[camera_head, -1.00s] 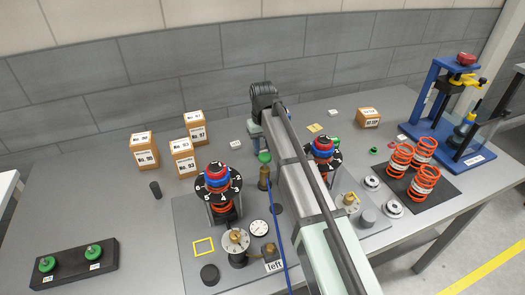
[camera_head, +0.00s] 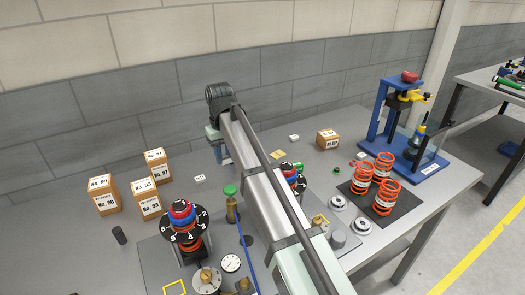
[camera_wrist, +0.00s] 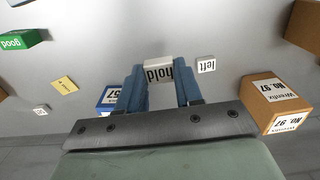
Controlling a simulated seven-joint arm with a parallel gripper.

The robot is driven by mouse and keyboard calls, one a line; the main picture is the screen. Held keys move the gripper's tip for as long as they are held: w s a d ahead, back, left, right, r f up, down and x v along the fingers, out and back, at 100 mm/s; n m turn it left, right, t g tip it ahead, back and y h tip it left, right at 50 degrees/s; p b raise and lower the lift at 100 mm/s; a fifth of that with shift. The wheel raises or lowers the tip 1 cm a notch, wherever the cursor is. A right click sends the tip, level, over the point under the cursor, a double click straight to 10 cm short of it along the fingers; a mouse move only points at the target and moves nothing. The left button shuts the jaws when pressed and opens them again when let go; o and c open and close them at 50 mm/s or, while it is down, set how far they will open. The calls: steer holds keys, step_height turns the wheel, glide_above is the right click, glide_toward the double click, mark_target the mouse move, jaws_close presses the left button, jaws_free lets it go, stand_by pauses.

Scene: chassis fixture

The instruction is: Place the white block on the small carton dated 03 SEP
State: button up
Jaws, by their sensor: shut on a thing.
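My gripper (camera_wrist: 160,88) is shut on a small white block (camera_wrist: 158,70) lettered "hold", with its blue fingers on both sides of it. In the head view my gripper is at the far end of my arm, above the back of the table, and the block is hidden there. A small brown carton (camera_head: 327,139) with a white label stands at the back right of the table, apart from my gripper and to its right. Its date is too small to read surely. The top of this carton looks bare.
Several brown cartons (camera_head: 154,165) stand left of my arm; one (camera_wrist: 273,103) is close in the wrist view. A white block (camera_wrist: 205,64) reading "left" lies nearby. A blue press (camera_head: 400,130) stands right.

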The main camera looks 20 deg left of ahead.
steer(key=w+d+m, duration=0.2)
steer(key=w+d, duration=0.7)
steer(key=d, duration=0.2)
step_height(320, 180, up, 6)
steer(key=n, duration=0.2)
glide_above(329, 134)
steer(key=shift+a+f, duration=0.1)
steer(key=shift+f, duration=4.9)
steer(key=shift+f, duration=0.15)
steer(key=o, duration=1)
